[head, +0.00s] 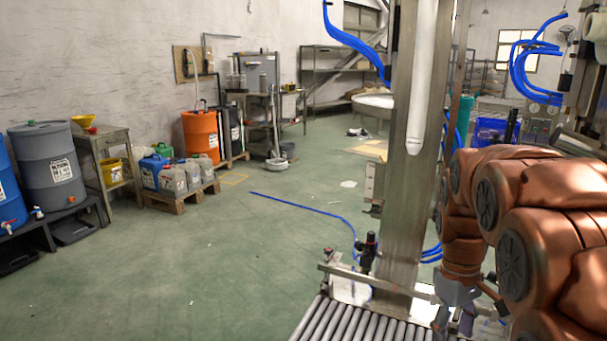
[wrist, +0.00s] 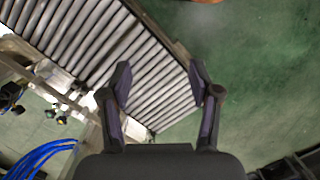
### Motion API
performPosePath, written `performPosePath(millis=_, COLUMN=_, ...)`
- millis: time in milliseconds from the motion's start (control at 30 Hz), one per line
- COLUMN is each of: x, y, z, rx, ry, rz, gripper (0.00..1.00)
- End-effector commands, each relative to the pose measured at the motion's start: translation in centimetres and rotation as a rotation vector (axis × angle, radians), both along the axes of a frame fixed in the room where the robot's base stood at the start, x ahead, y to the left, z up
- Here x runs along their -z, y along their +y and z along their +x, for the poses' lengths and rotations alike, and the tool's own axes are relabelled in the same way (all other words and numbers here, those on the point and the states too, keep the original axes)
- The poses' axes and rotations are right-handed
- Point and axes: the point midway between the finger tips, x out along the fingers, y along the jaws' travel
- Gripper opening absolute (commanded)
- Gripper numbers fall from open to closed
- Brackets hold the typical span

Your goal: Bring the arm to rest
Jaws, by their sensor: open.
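My gripper (wrist: 160,82) is open in the wrist view, with nothing between its two dark fingers. Behind the fingers lie a roller conveyor (wrist: 85,40) and green floor. In the head view my gripper (head: 456,314) hangs at the end of my copper-coloured arm, over the right end of the roller conveyor (head: 345,322). The arm is bent and fills the right side. The fingertips are small and partly lost against the conveyor there.
Blue hoses (wrist: 40,155) lie at the wrist view's lower left. A grey drum (head: 48,165), an orange drum (head: 201,135) and jugs on a pallet (head: 178,198) stand left. The middle floor is mostly clear.

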Motion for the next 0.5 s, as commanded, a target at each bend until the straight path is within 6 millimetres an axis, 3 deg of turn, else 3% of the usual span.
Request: performPosePath(millis=500, x=3.1, y=6.8, z=-14.4, rx=0.283, ry=0.032, rz=-0.021, gripper=0.62)
